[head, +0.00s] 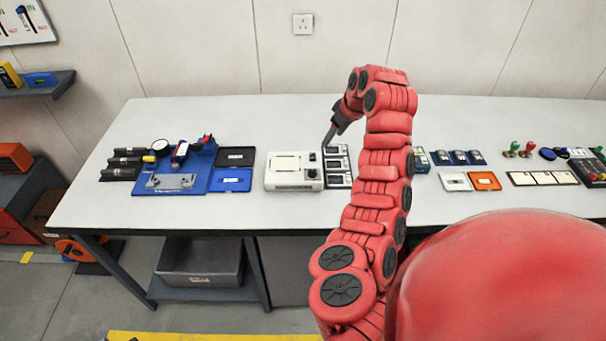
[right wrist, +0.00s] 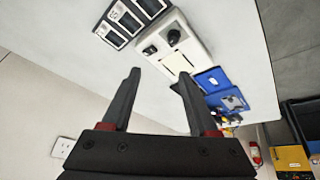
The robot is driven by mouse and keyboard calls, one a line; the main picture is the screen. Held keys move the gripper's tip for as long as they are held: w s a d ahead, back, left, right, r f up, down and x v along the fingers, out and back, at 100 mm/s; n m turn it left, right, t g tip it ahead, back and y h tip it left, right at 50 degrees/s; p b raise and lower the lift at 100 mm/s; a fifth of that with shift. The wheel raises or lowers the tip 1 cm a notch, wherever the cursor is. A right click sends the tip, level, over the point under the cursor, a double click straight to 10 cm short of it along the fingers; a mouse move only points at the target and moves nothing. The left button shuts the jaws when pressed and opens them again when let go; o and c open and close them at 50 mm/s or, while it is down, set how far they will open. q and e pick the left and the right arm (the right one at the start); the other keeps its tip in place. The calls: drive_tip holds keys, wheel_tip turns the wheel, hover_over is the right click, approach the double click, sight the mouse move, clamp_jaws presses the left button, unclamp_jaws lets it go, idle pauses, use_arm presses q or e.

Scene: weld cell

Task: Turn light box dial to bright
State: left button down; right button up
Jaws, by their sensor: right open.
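The light box (head: 294,171) is a cream box with a pale lit-looking panel on top, standing on the table left of my right arm. My right gripper (head: 330,139) is above the black tray beside the box, apart from the dial. In the right wrist view its two fingers (right wrist: 158,88) are spread with nothing between them. The dial's setting is too small to read. My left gripper is not in view.
A black tray with compartments (head: 338,182) stands close to the box's right side. A blue fixture board (head: 180,180) and a blue tray (head: 231,180) are to the left. Bare table (head: 230,120) lies behind the box.

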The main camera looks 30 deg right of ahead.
drive_tip(key=s+a, duration=0.1)
drive_tip(key=s, duration=0.1)
drive_tip(key=b, duration=0.5)
approach(313, 170)
drive_tip(key=shift+g+y, duration=0.4)
drive_tip(key=p+x, duration=0.1)
drive_tip(key=x, duration=0.1)
drive_tip(key=p+x, duration=0.1)
drive_tip(key=x, duration=0.3)
drive_tip(key=shift+w+d+r+p, duration=0.1)
drive_tip(key=shift+w+d+p, duration=0.15)
drive_tip(key=shift+w+p, duration=0.15)
drive_tip(key=shift+x, duration=1)
drive_tip(key=shift+s, duration=0.1)
clamp_jaws()
